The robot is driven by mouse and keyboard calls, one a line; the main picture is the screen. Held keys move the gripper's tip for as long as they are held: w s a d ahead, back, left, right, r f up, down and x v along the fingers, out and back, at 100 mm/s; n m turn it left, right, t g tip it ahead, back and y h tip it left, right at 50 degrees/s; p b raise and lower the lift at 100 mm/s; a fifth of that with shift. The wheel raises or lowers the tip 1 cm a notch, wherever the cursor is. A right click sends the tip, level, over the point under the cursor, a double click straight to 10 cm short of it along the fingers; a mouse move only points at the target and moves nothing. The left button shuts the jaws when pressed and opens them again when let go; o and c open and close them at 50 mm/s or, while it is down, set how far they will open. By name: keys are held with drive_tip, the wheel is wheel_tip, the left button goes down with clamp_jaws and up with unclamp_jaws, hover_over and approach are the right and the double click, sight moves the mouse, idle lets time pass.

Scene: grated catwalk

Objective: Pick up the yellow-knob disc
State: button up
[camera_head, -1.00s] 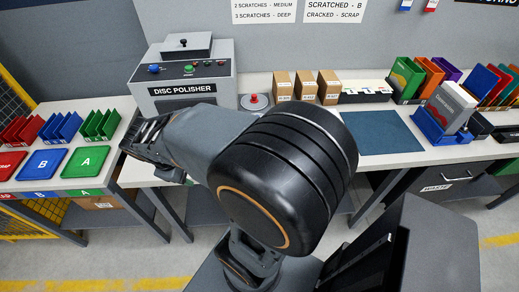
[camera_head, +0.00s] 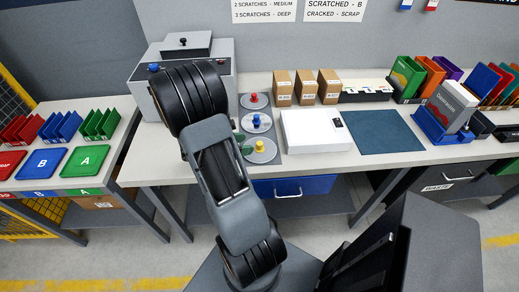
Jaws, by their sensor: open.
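The yellow-knob disc (camera_head: 269,156) is a round silver disc with a yellow knob on top. It lies at the front of a column of three discs on a dark grey strip on the bench. The blue-knob disc (camera_head: 265,126) lies just behind it and the red-knob disc (camera_head: 247,101) lies at the back. My arm stands to the left of the discs, and its links cover part of the bench and the strip's left edge. My gripper cannot be made out; it seems hidden behind my arm.
A white box (camera_head: 305,134) lies right of the discs, beside a blue-grey mat (camera_head: 385,132). Brown cartons (camera_head: 306,86) stand behind. The disc polisher (camera_head: 145,75) is at the back left, partly covered by my arm. A blue drawer (camera_head: 310,185) is below the bench.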

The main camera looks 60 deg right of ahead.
sight(258, 143)
drive_tip(key=shift+p+x, duration=0.4)
drive_tip(key=shift+x, duration=3.05)
drive_tip(key=shift+a+f, duration=0.1)
drive_tip(key=shift+f, duration=0.05)
drive_tip(key=c, duration=1)
drive_tip(key=shift+s, duration=0.1)
